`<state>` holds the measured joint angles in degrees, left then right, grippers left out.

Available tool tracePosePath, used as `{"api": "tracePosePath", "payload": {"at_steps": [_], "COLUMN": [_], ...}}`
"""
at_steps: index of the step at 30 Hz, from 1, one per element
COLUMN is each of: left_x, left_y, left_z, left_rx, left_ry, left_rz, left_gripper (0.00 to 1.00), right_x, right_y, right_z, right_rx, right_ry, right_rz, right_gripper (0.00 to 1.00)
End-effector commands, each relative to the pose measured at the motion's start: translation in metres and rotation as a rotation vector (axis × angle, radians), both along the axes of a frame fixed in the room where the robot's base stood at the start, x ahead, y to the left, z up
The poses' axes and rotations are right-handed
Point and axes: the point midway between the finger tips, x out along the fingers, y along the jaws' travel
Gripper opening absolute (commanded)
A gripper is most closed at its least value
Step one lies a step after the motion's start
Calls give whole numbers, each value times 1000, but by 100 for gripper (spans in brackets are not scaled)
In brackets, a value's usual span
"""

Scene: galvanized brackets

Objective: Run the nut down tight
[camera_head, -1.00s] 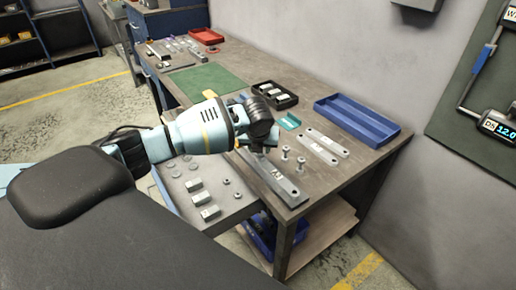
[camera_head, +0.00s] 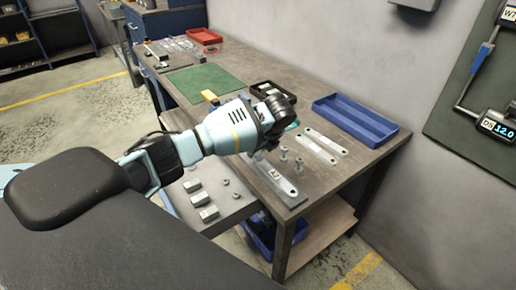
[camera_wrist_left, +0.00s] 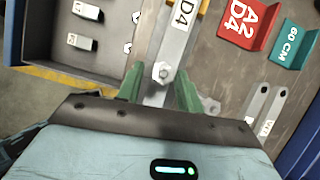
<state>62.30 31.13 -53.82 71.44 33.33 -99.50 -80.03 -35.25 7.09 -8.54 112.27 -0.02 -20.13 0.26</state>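In the left wrist view a hex nut (camera_wrist_left: 162,72) sits on a grey metal bar labelled D4 (camera_wrist_left: 181,32). My left gripper (camera_wrist_left: 158,88) has two green fingers standing apart, one on each side of the bar near the nut; I see no clear contact. In the head view my left wrist hides the gripper's fingertips above the workbench. My right gripper is not in view.
A blue tray (camera_head: 357,118) stands at the bench's back right. Two flat bars (camera_head: 327,140) lie before it.

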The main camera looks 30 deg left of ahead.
Motion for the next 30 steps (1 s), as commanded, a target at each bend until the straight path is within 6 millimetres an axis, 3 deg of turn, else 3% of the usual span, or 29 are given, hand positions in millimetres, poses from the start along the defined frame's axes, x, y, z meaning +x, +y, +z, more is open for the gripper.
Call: {"api": "tracePosePath", "payload": {"at_steps": [12, 22, 30], "left_x": [0, -1, -1], "left_y": [1, 1, 1], "left_z": [-1, -1, -2], "left_rx": [1, 2, 3], "left_ry": [3, 3, 5], "left_rz": [350, 386, 384], "left_gripper": [36, 36, 0], "right_x": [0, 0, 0], "right_y": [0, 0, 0], "right_z": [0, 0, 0], "right_rx": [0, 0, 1], "right_ry": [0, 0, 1], "right_rz": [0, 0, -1], "right_gripper": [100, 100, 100]}}
